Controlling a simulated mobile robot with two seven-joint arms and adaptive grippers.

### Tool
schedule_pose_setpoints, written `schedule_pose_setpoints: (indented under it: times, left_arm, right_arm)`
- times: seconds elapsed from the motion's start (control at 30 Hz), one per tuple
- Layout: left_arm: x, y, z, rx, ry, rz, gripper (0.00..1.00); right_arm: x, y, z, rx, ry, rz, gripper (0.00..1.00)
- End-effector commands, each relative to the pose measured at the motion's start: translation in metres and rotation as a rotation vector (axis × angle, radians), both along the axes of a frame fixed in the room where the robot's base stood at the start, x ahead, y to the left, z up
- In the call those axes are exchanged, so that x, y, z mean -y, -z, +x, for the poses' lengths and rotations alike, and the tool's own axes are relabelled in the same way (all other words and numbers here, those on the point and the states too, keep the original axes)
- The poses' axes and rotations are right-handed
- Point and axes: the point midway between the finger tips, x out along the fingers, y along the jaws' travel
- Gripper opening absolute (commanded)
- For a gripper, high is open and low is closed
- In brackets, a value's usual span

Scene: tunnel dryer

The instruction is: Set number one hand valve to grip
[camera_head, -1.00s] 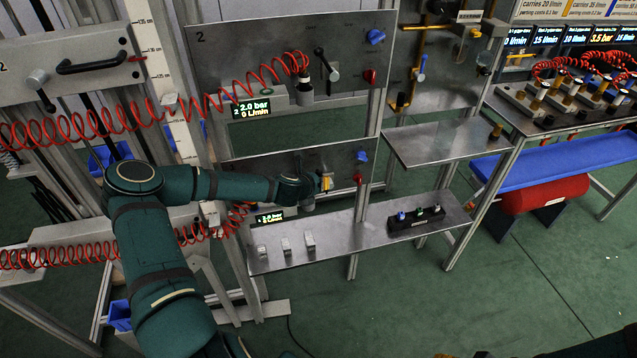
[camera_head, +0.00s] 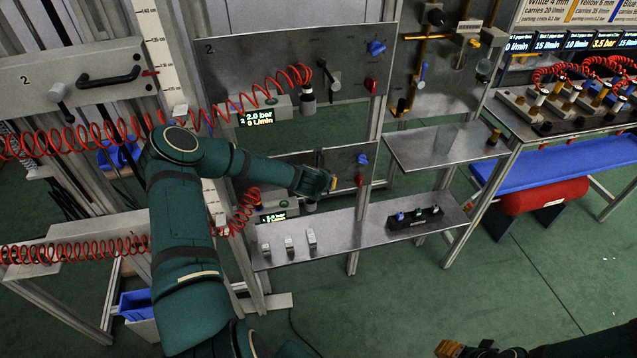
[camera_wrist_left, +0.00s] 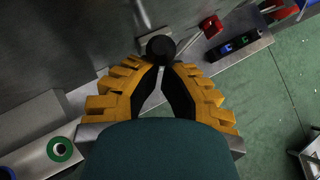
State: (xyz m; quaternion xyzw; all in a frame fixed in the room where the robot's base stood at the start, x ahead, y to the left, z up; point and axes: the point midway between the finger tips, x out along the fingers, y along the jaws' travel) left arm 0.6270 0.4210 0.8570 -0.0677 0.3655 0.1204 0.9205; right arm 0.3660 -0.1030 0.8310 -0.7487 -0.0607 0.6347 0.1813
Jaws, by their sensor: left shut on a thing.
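The lower panel (camera_head: 345,158) is a grey plate with a blue knob (camera_head: 362,159) and a red knob (camera_head: 359,181). My left gripper (camera_head: 328,183), with yellow fingers, is at the front of this panel and hides most of its hand valve. In the left wrist view my left gripper (camera_wrist_left: 162,82) has its fingers drawn together at a round black lever knob (camera_wrist_left: 161,48) and is shut on it. The lever's exact angle and any position marks are hidden. My right gripper (camera_head: 466,349) shows only partly at the bottom edge, away from the panels.
An upper panel (camera_head: 230,65) marked 2 has its own lever (camera_head: 333,77). Red coiled hoses hang across the left. A metal shelf (camera_head: 345,240) under the lower panel holds small clips and a black block (camera_head: 415,217). Green floor in front is open.

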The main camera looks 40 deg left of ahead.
Motion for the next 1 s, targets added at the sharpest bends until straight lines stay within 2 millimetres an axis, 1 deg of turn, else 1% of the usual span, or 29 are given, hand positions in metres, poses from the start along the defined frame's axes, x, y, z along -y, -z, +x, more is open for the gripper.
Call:
schedule_pose_setpoints:
  times: [0.03, 0.1, 0.5, 0.7, 1.0]
  left_arm:
    - [0.002, -0.005, 0.002, -0.011, 0.003, 0.013, 0.00]
    - [0.003, -0.005, 0.003, -0.030, 0.003, 0.030, 0.00]
    - [0.009, -0.007, 0.010, -0.144, 0.002, 0.126, 0.00]
    - [0.012, -0.008, 0.014, -0.201, 0.002, 0.173, 0.00]
    - [0.015, -0.007, 0.017, -0.262, 0.000, 0.226, 0.00]
  right_arm:
    - [0.000, -0.007, 0.000, 0.001, 0.000, 0.001, 0.43]
    - [0.000, -0.011, 0.000, 0.000, 0.000, 0.002, 0.43]
    - [0.001, -0.035, -0.001, 0.000, -0.001, 0.007, 0.43]
    - [0.002, -0.043, -0.001, 0.001, -0.001, 0.008, 0.43]
    - [0.002, -0.048, -0.001, 0.001, -0.002, 0.009, 0.43]
